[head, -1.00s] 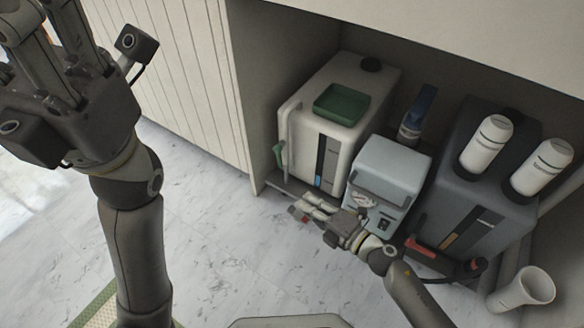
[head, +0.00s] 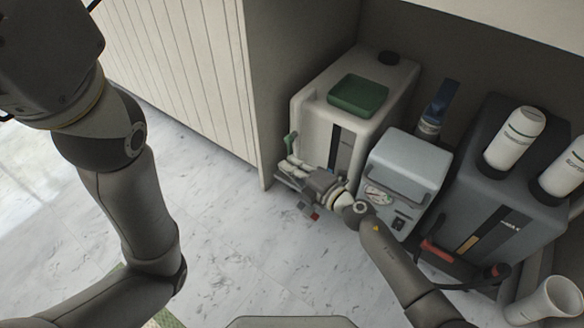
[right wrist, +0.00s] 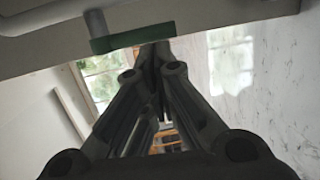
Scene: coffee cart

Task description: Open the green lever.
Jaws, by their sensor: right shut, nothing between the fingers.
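The green lever (head: 290,142) hangs at the front left edge of the white machine (head: 345,110). In the right wrist view the green lever (right wrist: 132,38) is a flat green bar across the top, close to the fingertips. My right gripper (head: 284,168) is shut and empty, just below the lever in the head view. It also shows in the right wrist view (right wrist: 154,52), its fingertips overlapping the bar's right end; I cannot tell whether they touch. The body of my left gripper (head: 45,60) is at the upper left, its fingers out of view.
A green tray (head: 358,96) sits on the white machine. A light blue-grey box (head: 408,165) and a dark machine (head: 495,200) with white bottles (head: 515,138) stand to the right. A cabinet wall (head: 185,70) rises left.

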